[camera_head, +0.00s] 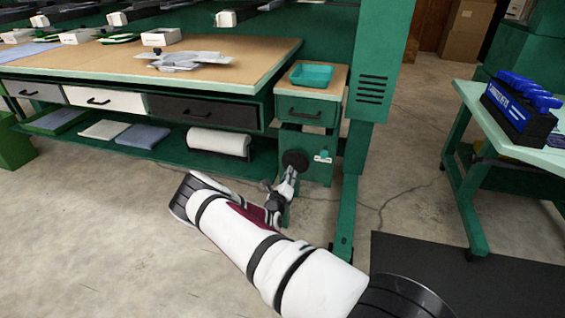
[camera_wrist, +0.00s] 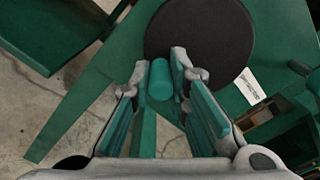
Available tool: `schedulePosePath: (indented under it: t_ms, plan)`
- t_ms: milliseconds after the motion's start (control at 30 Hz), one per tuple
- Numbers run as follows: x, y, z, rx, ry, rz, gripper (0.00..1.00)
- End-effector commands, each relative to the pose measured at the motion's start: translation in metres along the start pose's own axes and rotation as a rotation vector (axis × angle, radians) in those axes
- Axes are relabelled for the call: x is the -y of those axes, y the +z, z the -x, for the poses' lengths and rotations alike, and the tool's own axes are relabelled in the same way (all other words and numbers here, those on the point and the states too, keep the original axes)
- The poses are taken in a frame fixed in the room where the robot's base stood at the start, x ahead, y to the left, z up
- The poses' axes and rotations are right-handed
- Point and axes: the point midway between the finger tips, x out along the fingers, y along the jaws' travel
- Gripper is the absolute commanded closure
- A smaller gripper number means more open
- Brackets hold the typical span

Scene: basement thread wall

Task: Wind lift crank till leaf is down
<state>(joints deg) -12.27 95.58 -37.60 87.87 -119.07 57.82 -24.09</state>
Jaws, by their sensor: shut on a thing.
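The lift crank shows as a dark round disc (camera_head: 295,160) on the green housing below the small drawer unit. In the wrist view the crank disc (camera_wrist: 199,32) fills the top, with a teal crank handle (camera_wrist: 160,80) standing out from it. My gripper (camera_head: 290,180) is at the crank, and in the wrist view its fingers (camera_wrist: 160,66) are shut on this handle, one on each side. In the head view my gripper hides the handle. A wooden bench top (camera_head: 130,62) lies left of the crank. I cannot tell which surface is the leaf.
A teal tray (camera_head: 311,75) sits on the small drawer unit (camera_head: 305,108). A grey metal part (camera_head: 190,60) lies on the bench. A green post (camera_head: 352,190) stands right of the crank. A table (camera_head: 475,96) with a blue-handled key set (camera_head: 520,105) is at right. Front-left floor is clear.

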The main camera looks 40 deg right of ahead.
Motion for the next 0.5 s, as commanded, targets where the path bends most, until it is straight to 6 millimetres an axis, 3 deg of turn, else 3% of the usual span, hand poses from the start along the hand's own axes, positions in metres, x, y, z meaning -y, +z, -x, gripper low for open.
schedulePosePath:
  t_ms: [233,500]
  plan:
    - [0.003,-0.002,0.0,-0.001,0.002,0.001,1.0]
    - [0.033,-0.022,0.0,-0.004,-0.005,0.003,1.0]
